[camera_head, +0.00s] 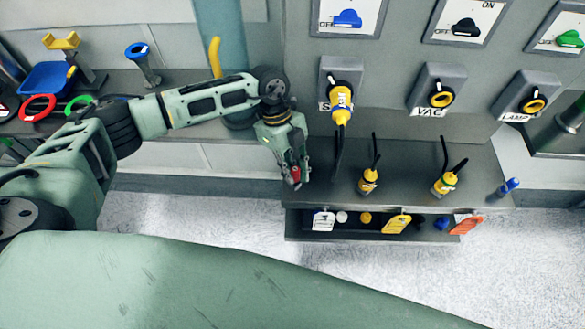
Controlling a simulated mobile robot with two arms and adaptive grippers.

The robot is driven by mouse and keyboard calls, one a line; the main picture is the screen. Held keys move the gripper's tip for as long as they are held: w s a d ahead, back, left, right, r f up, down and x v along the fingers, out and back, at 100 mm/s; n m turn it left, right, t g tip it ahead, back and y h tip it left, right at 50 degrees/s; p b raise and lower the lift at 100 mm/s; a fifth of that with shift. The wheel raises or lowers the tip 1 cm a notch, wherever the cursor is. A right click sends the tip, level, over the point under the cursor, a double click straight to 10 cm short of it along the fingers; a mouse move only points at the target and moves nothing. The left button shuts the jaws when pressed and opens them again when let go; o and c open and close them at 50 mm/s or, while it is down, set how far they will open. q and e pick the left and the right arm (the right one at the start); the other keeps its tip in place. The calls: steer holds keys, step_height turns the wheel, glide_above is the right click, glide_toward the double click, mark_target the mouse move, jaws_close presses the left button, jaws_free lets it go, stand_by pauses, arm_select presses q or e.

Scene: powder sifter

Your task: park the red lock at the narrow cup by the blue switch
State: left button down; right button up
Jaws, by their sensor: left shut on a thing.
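My left gripper (292,176) points down over the left end of the grey shelf, shut on the red lock (296,174). Only a small red part of the lock shows between the fingers; the rest is hidden. The blue switch (348,19) is on a white plate on the upper wall panel, above and right of the gripper. I cannot clearly make out a narrow cup near it; the gripper and arm may cover part of that area. My right gripper is not in view.
A yellow plug (341,108) sits in the socket below the blue switch. Two loose yellow plugs (369,181) (445,183) stand on the shelf. An open compartment below holds a white tag (323,221), a yellow tag (396,224) and an orange tag (466,224). A blue tray (45,79) is far left.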

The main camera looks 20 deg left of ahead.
arm_select(q)
steer(key=shift+f+b, duration=0.5)
steer(key=shift+f, duration=0.3)
stand_by(0.4)
steer(key=c, duration=1.6)
jaws_free()
steer(key=shift+o, duration=0.2)
steer(key=shift+r, duration=0.1)
steer(key=v, duration=1.2)
steer(key=shift+s, duration=0.1)
